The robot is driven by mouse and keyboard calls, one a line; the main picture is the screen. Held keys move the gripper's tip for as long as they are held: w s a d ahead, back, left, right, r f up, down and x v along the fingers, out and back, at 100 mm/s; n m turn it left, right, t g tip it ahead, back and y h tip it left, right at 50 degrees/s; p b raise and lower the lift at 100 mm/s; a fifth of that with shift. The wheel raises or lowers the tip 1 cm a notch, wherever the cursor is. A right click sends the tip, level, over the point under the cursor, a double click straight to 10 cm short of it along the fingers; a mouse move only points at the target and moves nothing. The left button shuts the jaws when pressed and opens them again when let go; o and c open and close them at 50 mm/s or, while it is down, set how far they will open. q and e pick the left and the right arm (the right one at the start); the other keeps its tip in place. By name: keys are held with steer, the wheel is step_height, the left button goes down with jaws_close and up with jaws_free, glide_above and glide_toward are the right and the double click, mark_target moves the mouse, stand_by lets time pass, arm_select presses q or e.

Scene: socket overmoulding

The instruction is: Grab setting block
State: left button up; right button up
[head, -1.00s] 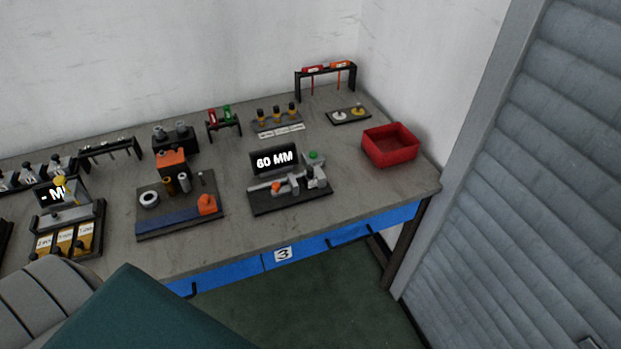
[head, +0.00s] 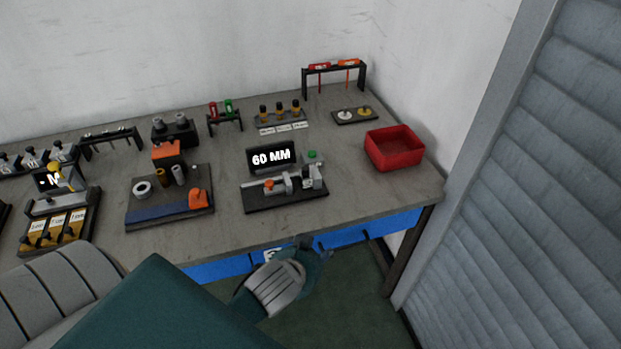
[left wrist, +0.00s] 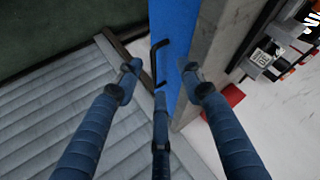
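No part is marked as the setting block, and I cannot tell for sure which one it is. A dark fixture (head: 262,203) with a "60 MM" display (head: 271,157) holds a grey rail, small grey blocks (head: 291,182), an orange knob and a green button. It also shows at the upper right of the left wrist view (left wrist: 262,58). My left gripper (left wrist: 163,82) is open and empty, before the blue bench front. My right gripper is not in view.
A red bin (head: 394,149) stands at the bench's right end. Racks line the back. Bare bench surrounds the fixture.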

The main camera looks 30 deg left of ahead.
arm_select(q)
steer(key=w+d+r+m+t+h, duration=0.2)
steer(key=w+r+m+t, duration=0.25)
steer(key=w+r, duration=0.55)
steer(key=w+d+r+m+t+h, duration=0.2)
steer(key=w+d+r+m+t, duration=0.25)
steer(key=r, duration=0.85)
steer(key=d+r+m+g+h, duration=0.3)
steer(key=d+r+m+h, duration=0.8)
steer(key=m, duration=0.4)
steer(key=m+g+y, duration=1)
steer(key=y, duration=0.3)
glide_toward(305, 169)
steer(key=p+x, duration=0.1)
steer(key=x, duration=0.3)
steer(key=shift+w+a+f+p, duration=0.2)
steer(key=shift+p, duration=0.15)
steer(key=shift+p+x, duration=0.85)
steer(key=shift+x, duration=1.5)
steer(key=shift+s+d+r, duration=0.1)
steer(key=shift+s+d, duration=0.05)
jaws_close()
steer(key=shift+r, duration=0.1)
